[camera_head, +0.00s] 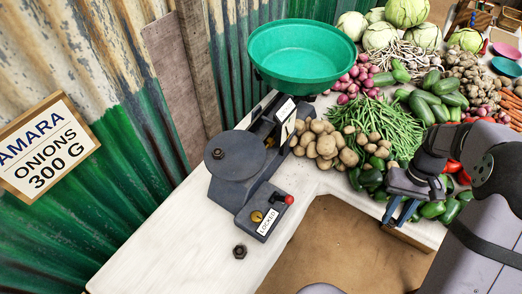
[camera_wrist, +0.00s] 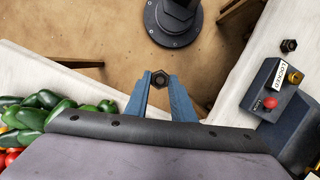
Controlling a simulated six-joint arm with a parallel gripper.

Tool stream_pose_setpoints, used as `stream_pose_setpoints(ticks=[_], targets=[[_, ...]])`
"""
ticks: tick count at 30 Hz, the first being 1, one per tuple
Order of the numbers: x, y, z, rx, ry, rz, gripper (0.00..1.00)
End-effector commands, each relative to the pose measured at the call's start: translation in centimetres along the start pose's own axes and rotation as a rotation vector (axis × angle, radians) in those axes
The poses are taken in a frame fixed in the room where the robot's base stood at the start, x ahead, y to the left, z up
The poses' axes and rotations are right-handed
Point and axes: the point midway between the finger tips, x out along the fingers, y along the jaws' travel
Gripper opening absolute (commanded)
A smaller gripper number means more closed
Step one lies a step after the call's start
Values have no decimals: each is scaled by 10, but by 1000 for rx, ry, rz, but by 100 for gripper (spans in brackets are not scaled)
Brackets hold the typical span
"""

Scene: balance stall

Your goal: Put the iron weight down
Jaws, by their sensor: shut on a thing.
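A dark six-sided iron weight (camera_wrist: 159,79) shows between the blue fingertips of my gripper (camera_wrist: 159,85) in the wrist view. The gripper is shut on it, with the brown floor behind it. In the head view my gripper (camera_head: 402,211) is at the right, by the green vegetables, and the held weight cannot be made out. A second iron weight (camera_head: 240,251) stands on the white table (camera_head: 165,245), in front of the scale; it also shows in the wrist view (camera_wrist: 289,45). A small dark weight (camera_head: 218,153) sits on the scale's round plate (camera_head: 236,167).
The balance scale (camera_head: 262,190) has an empty-looking green pan (camera_head: 300,75) and a red-knobbed lever at a "LOCKED" label (camera_head: 268,222). Potatoes (camera_head: 325,142), beans (camera_head: 365,125) and peppers (camera_head: 432,209) crowd the right. The table's front left is clear. A sign (camera_head: 48,146) reads "ONIONS 300 G".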

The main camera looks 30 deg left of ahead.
Motion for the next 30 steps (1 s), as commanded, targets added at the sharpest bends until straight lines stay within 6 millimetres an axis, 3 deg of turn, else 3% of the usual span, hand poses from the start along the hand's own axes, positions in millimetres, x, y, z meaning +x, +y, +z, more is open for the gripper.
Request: stream_pose_setpoints(ticks=[3, 9, 20, 30], targets=[[0, 34, 7, 90, 0, -25, 0], [2, 70, 19, 188, 1, -52, 0], [6, 109, 36, 300, 1, -83, 0], [-19, 75, 1, 434, 1, -120, 0]])
